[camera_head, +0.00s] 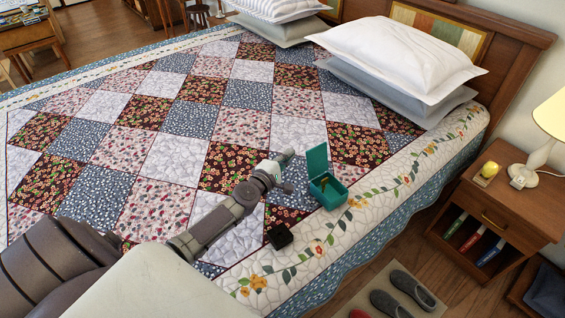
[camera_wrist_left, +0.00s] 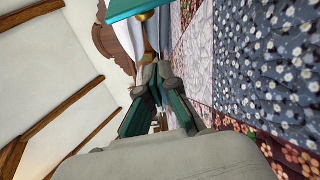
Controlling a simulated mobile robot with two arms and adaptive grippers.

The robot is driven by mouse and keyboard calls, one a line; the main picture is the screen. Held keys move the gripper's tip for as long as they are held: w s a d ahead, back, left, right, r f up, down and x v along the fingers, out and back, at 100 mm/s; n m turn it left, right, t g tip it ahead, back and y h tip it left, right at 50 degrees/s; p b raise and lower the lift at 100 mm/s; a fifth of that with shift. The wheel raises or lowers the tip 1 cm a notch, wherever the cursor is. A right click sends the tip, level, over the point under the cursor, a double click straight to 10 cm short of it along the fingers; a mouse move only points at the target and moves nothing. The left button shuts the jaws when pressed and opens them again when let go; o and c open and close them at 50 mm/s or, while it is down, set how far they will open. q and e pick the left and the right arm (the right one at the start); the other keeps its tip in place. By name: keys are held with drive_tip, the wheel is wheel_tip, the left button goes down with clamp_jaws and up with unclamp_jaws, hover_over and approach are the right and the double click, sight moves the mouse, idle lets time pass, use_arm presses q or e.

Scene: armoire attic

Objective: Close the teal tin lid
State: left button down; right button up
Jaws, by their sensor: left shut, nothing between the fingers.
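The teal tin (camera_head: 327,190) stands on the quilt near the bed's right edge. Its teal lid (camera_head: 317,160) is open and stands upright at the tin's back left side. A small dark yellowish thing shows inside the tin. My left gripper (camera_head: 287,156) is shut and empty, just left of the raised lid; whether it touches the lid I cannot tell. In the left wrist view my shut gripper fingers (camera_wrist_left: 155,85) point towards a teal surface, likely the lid (camera_wrist_left: 135,8), at the top edge. My right gripper is in neither view.
Pillows (camera_head: 400,55) lie at the headboard. A nightstand (camera_head: 495,205) with a lamp (camera_head: 540,150) stands at the right. The patchwork quilt (camera_head: 170,120) is otherwise mostly clear.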

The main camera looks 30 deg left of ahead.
sight(315, 159)
use_arm(q)
drive_tip(key=w+d, duration=0.1)
drive_tip(key=w+d+p, duration=0.1)
drive_tip(key=w+d, duration=0.1)
drive_tip(key=shift+w+d+r, duration=0.1)
drive_tip(key=shift+d+r, duration=0.15)
drive_tip(key=shift+d, duration=0.1)
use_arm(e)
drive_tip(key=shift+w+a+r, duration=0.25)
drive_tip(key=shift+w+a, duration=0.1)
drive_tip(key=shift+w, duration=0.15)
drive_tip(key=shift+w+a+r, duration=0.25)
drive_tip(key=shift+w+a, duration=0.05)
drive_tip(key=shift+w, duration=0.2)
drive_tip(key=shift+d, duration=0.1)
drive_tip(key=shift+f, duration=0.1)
